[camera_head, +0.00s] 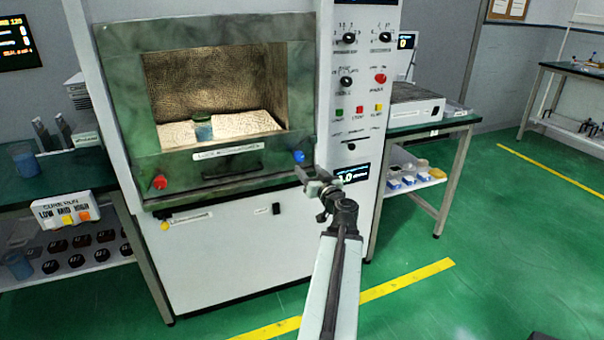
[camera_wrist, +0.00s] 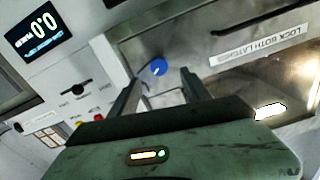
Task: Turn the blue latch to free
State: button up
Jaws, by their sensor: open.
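The blue latch (camera_head: 299,157) is a small round knob on the lower right of the green microwave door frame (camera_head: 235,171). It also shows in the wrist view (camera_wrist: 158,67), beyond my fingertips and roughly between them, with a small pale mark on its face. My gripper (camera_head: 318,178) is just right of and below the blue latch in the head view. In the wrist view my gripper (camera_wrist: 158,80) has its two fingers apart with nothing between them. A gap appears to remain between fingers and knob. The red latch (camera_head: 160,182) sits at the door's lower left.
A label (camera_head: 227,149) reading "lock both latches" is above the dark door handle (camera_head: 232,170). The control panel (camera_head: 362,85) with knobs and buttons is right of the door. A blue beaker (camera_head: 204,131) stands inside the chamber. Side tables flank the machine; green floor is open at right.

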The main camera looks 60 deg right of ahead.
aim_at(300, 158)
jog(key=x, duration=0.8)
jog(key=shift+s+d, duration=0.1)
jog(key=shift+s, duration=0.05)
grip_shut()
